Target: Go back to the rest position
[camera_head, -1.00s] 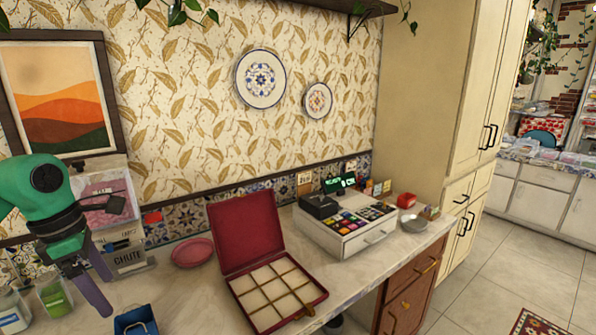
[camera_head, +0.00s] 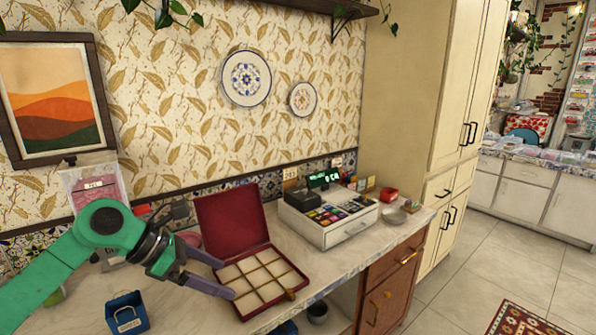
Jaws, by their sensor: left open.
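My left gripper (camera_head: 228,279) is in the head view, its arm (camera_head: 60,265) reaching in from the left. Its two purple fingers are apart with nothing seen between them. They point right, in front of the left side of the open red box (camera_head: 228,219). The box's divided tray of pale compartments (camera_head: 262,275) shows no contents. I cannot tell whether the fingers touch the box. My right gripper is not in view.
A small blue basket (camera_head: 126,312) stands on the counter below my left arm. The counter (camera_head: 180,310) is bare between basket and box. Floor (camera_head: 480,265) is open at right.

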